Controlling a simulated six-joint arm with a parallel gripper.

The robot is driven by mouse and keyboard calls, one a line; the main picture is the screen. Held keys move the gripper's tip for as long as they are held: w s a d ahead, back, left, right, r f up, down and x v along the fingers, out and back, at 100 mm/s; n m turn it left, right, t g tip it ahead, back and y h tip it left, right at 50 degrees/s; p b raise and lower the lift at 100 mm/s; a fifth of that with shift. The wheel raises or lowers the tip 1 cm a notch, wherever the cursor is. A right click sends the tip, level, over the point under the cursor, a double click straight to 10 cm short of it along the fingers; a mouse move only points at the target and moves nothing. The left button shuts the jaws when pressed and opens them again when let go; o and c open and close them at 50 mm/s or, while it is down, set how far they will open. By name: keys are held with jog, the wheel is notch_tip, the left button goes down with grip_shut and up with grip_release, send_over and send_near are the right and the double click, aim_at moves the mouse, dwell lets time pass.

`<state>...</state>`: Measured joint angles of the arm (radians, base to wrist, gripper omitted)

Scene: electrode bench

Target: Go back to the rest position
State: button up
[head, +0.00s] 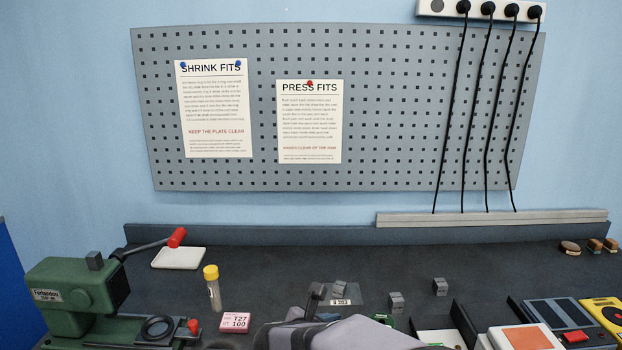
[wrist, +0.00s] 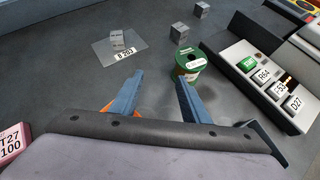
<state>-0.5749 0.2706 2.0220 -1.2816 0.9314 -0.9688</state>
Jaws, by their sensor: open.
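My gripper (wrist: 160,80) shows in the wrist view with its two blue-grey fingers apart and nothing between them. Bare dark bench shows between the fingers. A small round container with a green top (wrist: 191,60) stands just beyond the right finger; I cannot tell whether they touch. In the head view my grey arm reaches in from the bottom centre, low over the bench, and partly hides the things behind it. No rest position is marked in either view.
A grey cube (wrist: 117,40) sits on a clear plate labelled B 203; two more cubes (head: 396,302) (head: 440,287) stand nearby. A tray of labelled blocks (wrist: 235,76) is right. A green press (head: 75,300), yellow-capped vial (head: 212,287) and pink box (head: 235,323) are left. A pegboard (head: 380,110) stands behind.

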jog(key=s+d+r+m+g+h+p, duration=0.1)
jog(key=s+d+r+m+g+p, duration=0.15)
jog(key=s+d+m+p, duration=0.35)
jog(key=s+d+r+m+g+p, duration=0.2)
jog(key=s+d+r+m+p, duration=0.1)
jog(key=s+d+r+m, duration=0.25)
jog(key=s+f+m+g+y, duration=0.1)
jog(key=s+f+m, duration=0.1)
jog(key=s+m, duration=0.1)
jog(key=s+f+m+g+y, duration=0.1)
jog(key=s+f+m, duration=0.1)
jog(key=s+m, duration=0.1)
jog(key=s+d+f+m+g, duration=0.1)
jog(key=s+f+m+g, duration=0.1)
jog(key=s+m, duration=0.1)
jog(key=shift+f+y, duration=0.3)
jog(key=shift+y, duration=0.1)
jog(key=s+a+f+m+y, duration=0.1)
jog(key=m, duration=0.1)
jog(key=s+a+m+y, duration=0.1)
jog(key=s+m, duration=0.1)
jog(key=s+a+f+m+y, duration=0.1)
jog(key=a+m+y, duration=0.1)
jog(key=shift+s+f+g, duration=0.3)
jog(key=shift+f+g, duration=0.05)
jog(key=shift+s+a+f+m+y, duration=0.1)
jog(key=shift+a+f+m+y, duration=0.05)
jog(key=shift+a+m+y, duration=0.4)
jog(key=shift+d, duration=0.1)
